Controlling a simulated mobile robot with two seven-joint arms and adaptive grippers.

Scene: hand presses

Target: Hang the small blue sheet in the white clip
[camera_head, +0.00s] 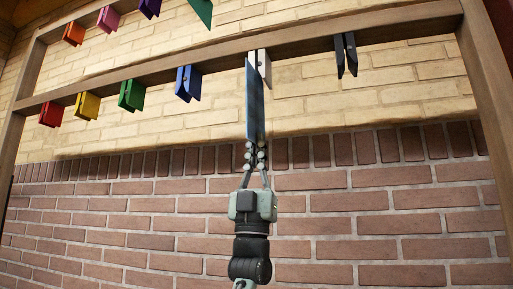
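The small blue sheet (255,104) hangs nearly edge-on to the view, upright, with its top at the white clip (263,65) on the lower wooden bar. The sheet's top edge overlaps the clip's left side; I cannot tell whether it lies between the clip's jaws. My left gripper (256,151) is below the clip, pointing up, with its fingers closed at the sheet's bottom edge. My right gripper is not in view.
The lower bar (300,44) also carries red (51,114), yellow (87,106), green (132,94), blue (188,83) and black (345,55) clips. More clips hang on the upper bar, with a green piece (202,12) at the top. A brick wall (380,200) stands behind.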

